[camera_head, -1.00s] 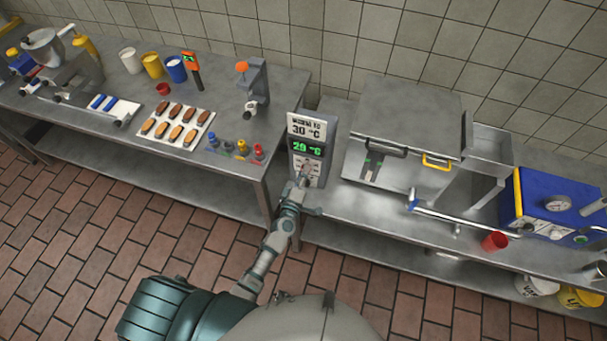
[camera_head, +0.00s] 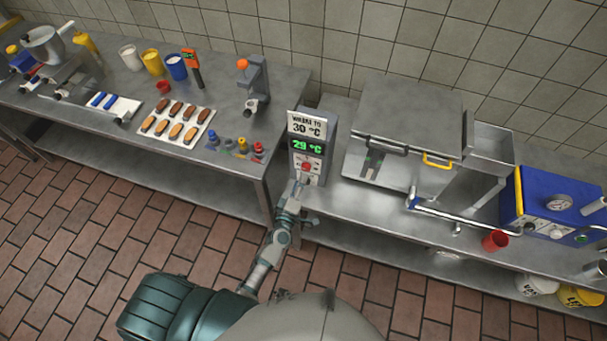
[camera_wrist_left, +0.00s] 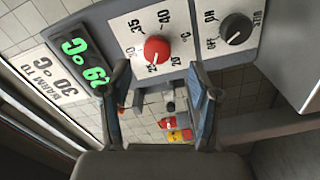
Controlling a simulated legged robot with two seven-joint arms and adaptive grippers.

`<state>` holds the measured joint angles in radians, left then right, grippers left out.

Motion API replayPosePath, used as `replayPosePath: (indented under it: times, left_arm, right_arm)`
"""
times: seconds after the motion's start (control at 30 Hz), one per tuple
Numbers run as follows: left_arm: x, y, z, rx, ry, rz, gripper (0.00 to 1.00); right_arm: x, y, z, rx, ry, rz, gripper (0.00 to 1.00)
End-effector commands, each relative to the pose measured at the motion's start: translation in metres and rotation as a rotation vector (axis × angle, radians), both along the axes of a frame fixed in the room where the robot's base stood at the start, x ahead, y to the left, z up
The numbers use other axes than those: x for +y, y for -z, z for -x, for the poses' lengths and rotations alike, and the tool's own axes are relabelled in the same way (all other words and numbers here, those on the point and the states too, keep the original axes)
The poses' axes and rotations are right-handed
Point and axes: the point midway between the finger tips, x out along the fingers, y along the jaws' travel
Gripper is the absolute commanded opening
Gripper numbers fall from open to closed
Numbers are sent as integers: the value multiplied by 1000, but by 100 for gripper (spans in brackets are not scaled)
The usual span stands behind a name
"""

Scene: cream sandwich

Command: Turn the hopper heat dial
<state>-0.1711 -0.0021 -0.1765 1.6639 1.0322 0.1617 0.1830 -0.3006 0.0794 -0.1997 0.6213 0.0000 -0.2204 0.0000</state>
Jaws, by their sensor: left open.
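The heat dial is a red knob (camera_head: 306,167) on the front of a grey control box (camera_head: 300,158). In the left wrist view the red knob (camera_wrist_left: 157,48) sits on a white scale plate, upside down in view. A white mark on the knob faces the lower edge of the picture. The green display (camera_head: 307,145) reads 29 °C; a sign (camera_head: 306,125) above it reads "WARM TO 30 °C". My left gripper (camera_head: 302,187) is open just below the knob; in the wrist view its fingers (camera_wrist_left: 158,75) stand apart, with the knob between and beyond their tips. My right gripper is not in view.
A black selector knob (camera_wrist_left: 236,28) is beside the red one. A lidded steel hopper (camera_head: 405,125) stands right of the box. A gap separates the tables.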

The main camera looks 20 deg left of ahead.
Motion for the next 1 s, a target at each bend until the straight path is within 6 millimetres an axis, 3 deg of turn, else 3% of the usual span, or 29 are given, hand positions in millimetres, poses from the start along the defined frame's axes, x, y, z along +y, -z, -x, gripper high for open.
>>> replayPosePath:
  times: [0.2, 0.4, 1.0]
  left_arm:
    - [1, 2, 49, 5, 2, 0, 62]
    - [2, 2, 71, 4, 1, 1, 62]
    - [2, 2, 74, 4, 1, 1, 62]
  right_arm:
    - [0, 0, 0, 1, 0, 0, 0]
    - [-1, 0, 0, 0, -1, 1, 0]
    - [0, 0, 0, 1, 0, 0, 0]
